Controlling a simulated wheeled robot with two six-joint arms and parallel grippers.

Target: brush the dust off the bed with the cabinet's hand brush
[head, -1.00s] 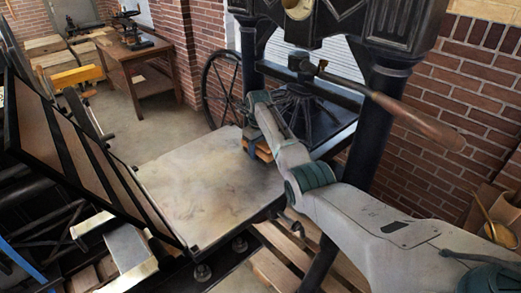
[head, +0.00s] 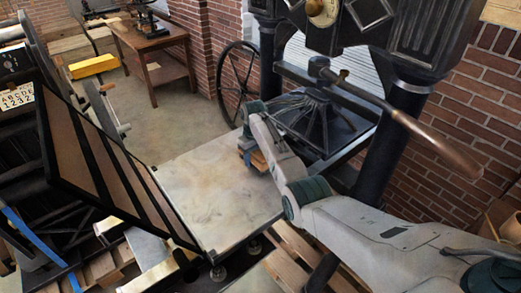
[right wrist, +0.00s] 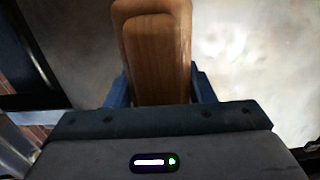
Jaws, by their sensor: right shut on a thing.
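The press bed (head: 212,187) is a pale flat plate with faint grey-brown smudges, in the middle of the head view. My right gripper (head: 250,157) is over the bed's far right part, near the press's platen. It is shut on the hand brush (head: 259,161), whose wooden body shows as a small tan-brown piece. In the right wrist view the brush's wooden back (right wrist: 158,45) sits between the blue fingers, above the pale bed (right wrist: 255,60). The bristles are hidden, so I cannot tell whether they touch the bed. My left gripper is not in view.
The black press platen (head: 322,122) and its column (head: 385,135) stand right of the bed. A long wooden-handled bar (head: 435,140) reaches out at right. The tilted frame (head: 105,165) rises along the bed's left side. A wooden table (head: 150,50) stands at the back.

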